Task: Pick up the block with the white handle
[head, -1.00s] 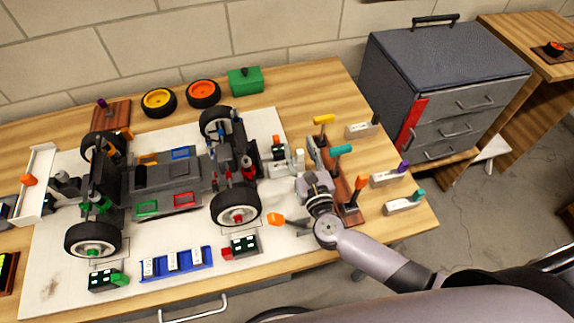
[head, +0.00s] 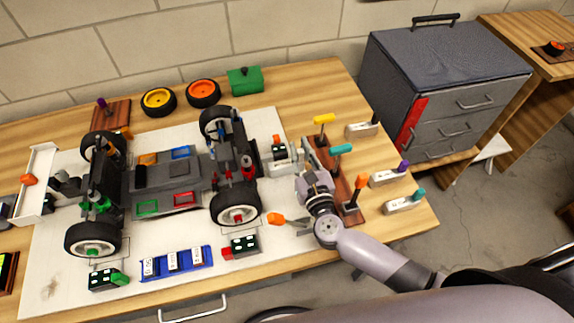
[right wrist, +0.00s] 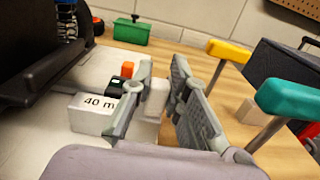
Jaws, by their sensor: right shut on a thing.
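The block with the white handle (head: 279,167) is a pale block on the white mat, right of the car's front wheels. In the right wrist view the block (right wrist: 90,117) carries the marking "40 m", and its white handle (right wrist: 156,98) stands between the fingers. In the head view the gripper hides most of the handle. My left gripper is not in view.
A wooden rack (head: 338,178) with yellow, teal and orange-handled tools stands close to the right of the gripper. The car chassis (head: 168,178) is on the left. Pale blocks (head: 388,177) lie by the table's right edge. A green box (head: 245,80) sits at the back.

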